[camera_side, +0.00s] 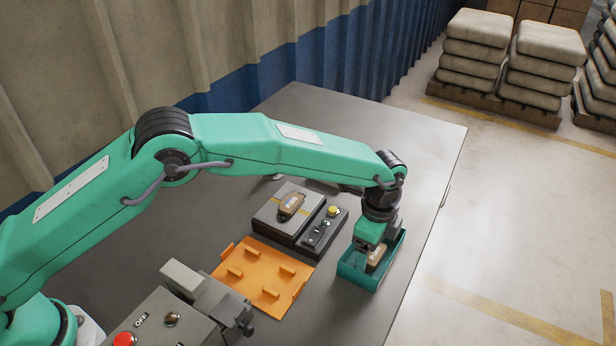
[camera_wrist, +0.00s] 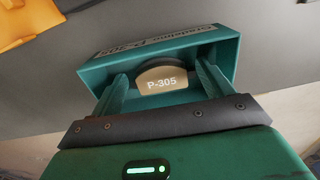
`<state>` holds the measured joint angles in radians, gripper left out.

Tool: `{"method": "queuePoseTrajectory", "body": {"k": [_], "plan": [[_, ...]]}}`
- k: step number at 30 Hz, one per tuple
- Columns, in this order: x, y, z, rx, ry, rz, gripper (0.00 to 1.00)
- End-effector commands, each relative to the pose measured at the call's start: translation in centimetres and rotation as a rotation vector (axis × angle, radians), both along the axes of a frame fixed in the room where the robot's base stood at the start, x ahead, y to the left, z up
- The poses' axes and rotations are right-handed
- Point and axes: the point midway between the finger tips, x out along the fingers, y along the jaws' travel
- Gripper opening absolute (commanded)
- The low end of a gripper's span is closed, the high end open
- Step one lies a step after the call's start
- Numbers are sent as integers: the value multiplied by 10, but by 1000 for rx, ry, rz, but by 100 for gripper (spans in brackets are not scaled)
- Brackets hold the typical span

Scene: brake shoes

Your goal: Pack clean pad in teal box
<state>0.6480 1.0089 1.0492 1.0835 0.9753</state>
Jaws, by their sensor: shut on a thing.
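The teal box (camera_side: 362,276) stands on the grey table near its right edge. My gripper (camera_side: 372,246) points down into the box and is shut on a tan pad (camera_side: 376,257). Another brown pad (camera_side: 291,205) lies on the square plate of a dark device left of the box.
The dark device (camera_side: 295,228) has a yellow button (camera_side: 333,211) and stands close to the box. An orange fixture (camera_side: 262,277) with several upright tabs lies in front of it. A grey control box (camera_side: 160,325) with a red button stands at the lower left. The table's far right is clear.

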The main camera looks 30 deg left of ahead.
Motion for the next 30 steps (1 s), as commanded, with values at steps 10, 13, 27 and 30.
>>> {"method": "queuePoseTrajectory", "body": {"k": [10,13,27,30], "plan": [[0,0,0,-1,-1,0,93],[0,0,0,-1,-1,0,100],[0,0,0,0,0,0,89],[0,0,2,-1,-1,0,89]]}}
